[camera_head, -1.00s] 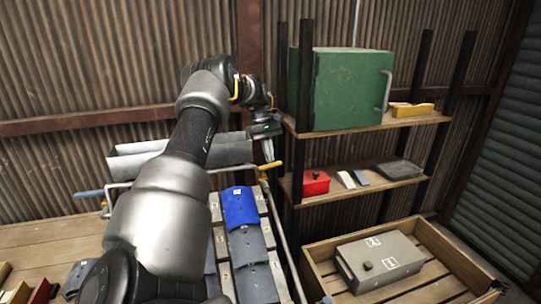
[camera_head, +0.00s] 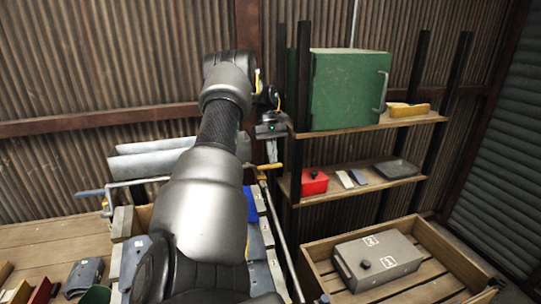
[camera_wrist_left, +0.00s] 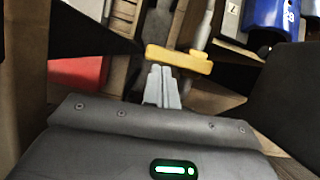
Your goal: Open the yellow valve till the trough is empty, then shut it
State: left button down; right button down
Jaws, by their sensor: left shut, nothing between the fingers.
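The yellow valve handle (camera_head: 269,166) sits at the right end of the grey metal trough (camera_head: 150,160), which is partly hidden behind my left arm. In the left wrist view the handle (camera_wrist_left: 180,59) lies crosswise just beyond my fingertips, on a light pipe. My left gripper (camera_head: 271,150) is shut and empty, pointing down just above the handle. In the wrist view its fingers (camera_wrist_left: 160,70) end at the handle's near side; whether they touch it I cannot tell. The trough's inside is not visible. My right gripper is not in view.
A shelf (camera_head: 410,121) stands right of the valve, with a green cabinet (camera_head: 345,90) above and a red box (camera_head: 314,182) below. A wooden crate (camera_head: 445,250) holds a grey case (camera_head: 378,262). A blue piece (camera_wrist_left: 268,14) shows in the wrist view.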

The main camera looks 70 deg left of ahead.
pick_arm(q)
jog(key=shift+s+a, duration=0.65)
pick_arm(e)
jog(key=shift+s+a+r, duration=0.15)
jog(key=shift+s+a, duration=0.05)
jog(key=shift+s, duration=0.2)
pick_arm(q)
jog(key=v, duration=1)
jog(key=shift+a+r, duration=0.2)
jog(key=shift+r, duration=0.15)
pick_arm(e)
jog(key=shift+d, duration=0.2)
